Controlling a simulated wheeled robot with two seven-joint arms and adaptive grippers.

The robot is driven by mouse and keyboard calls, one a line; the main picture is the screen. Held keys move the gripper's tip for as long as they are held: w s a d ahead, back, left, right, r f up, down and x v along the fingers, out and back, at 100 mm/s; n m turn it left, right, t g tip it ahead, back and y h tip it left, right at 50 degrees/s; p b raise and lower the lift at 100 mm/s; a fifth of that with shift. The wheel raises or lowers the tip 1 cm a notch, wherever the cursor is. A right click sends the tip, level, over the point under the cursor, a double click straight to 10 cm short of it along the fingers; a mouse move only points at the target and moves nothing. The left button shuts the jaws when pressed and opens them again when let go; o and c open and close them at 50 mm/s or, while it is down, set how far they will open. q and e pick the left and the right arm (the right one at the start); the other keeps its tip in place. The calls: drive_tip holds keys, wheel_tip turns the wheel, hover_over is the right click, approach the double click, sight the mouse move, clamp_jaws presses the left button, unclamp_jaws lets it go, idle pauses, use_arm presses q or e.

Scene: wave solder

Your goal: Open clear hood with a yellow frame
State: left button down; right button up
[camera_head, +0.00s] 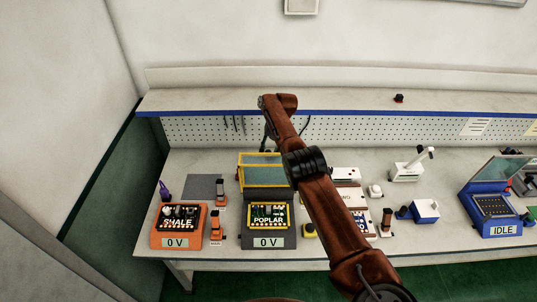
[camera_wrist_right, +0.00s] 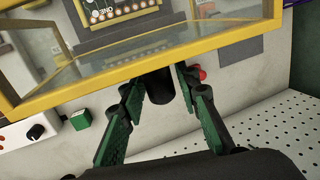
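The clear hood with a yellow frame (camera_head: 264,158) stands raised at the back of the dark unit labelled POPLAR (camera_head: 268,228), whose board is uncovered in front. In the right wrist view the yellow frame (camera_wrist_right: 150,67) crosses the upper part, with clear panels inside it. My right gripper (camera_wrist_right: 158,84) is open, its two green fingers apart, close to the frame's edge; contact cannot be told. In the head view the right gripper (camera_head: 268,138) is behind the hood, mostly hidden by my right arm. My left gripper is not in view.
An orange unit labelled SHALE (camera_head: 178,228) stands to the left. A blue unit labelled IDLE (camera_head: 492,208) with a raised lid stands at the right. A shelf (camera_head: 200,99) and pegboard (camera_head: 190,130) run behind the bench. A grey mat (camera_head: 200,186) lies bare at left.

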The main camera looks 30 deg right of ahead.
drive_tip(key=shift+o, duration=0.6)
drive_tip(key=shift+r, duration=0.2)
drive_tip(key=shift+d+r, duration=0.1)
drive_tip(key=shift+r, duration=0.05)
drive_tip(key=v, duration=1.1)
drive_tip(key=shift+r, duration=0.35)
drive_tip(key=shift+s+d, duration=0.1)
